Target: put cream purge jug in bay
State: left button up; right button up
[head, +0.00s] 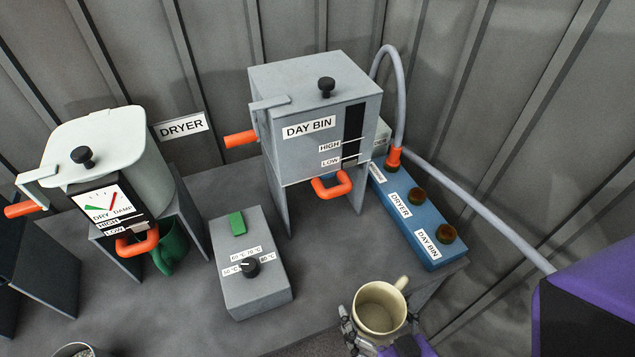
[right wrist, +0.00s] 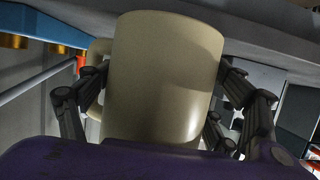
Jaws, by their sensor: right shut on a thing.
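The cream purge jug (head: 379,310) is at the table's front edge in the head view, open top up, its handle pointing to the upper right. It looks empty. My right gripper (head: 378,328) is shut on the jug's body from the near side. In the right wrist view the jug (right wrist: 165,75) fills the middle, with fingers on both sides. The grey DAY BIN (head: 310,105) stands behind it on legs, with an open space beneath. Which space is the bay is not labelled in view. My left gripper is not in view.
The pale DRYER hopper (head: 120,160) stands at left with a green jug (head: 172,250) under it. A grey dial box (head: 250,265) is in the middle. A blue block (head: 415,210) with orange-brown ports and a grey hose is at right. Orange handles stick out from both hoppers.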

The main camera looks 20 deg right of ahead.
jog(key=w+p, duration=0.2)
jog(key=w, duration=0.7)
jog(key=w+p, duration=0.2)
jog(key=w, duration=0.7)
jog(key=shift+w+r+p, duration=0.2)
jog(key=shift+w+p, duration=0.15)
jog(key=shift+w, duration=0.05)
jog(key=w, duration=1.3)
jog(key=shift+w+a+f+b, duration=0.1)
jog(key=shift+w+f+b, duration=0.2)
jog(key=shift+b, duration=0.1)
jog(key=shift+w+r, duration=0.1)
jog(key=shift+w, duration=0.45)
jog(key=w, duration=0.3)
jog(key=shift+b, duration=0.35)
jog(key=shift+w+f, duration=0.1)
jog(key=shift+f, duration=0.5)
jog(key=shift+f+b, duration=0.35)
jog(key=shift+b, duration=0.05)
jog(key=shift+r, duration=0.2)
jog(key=shift+c, duration=0.7)
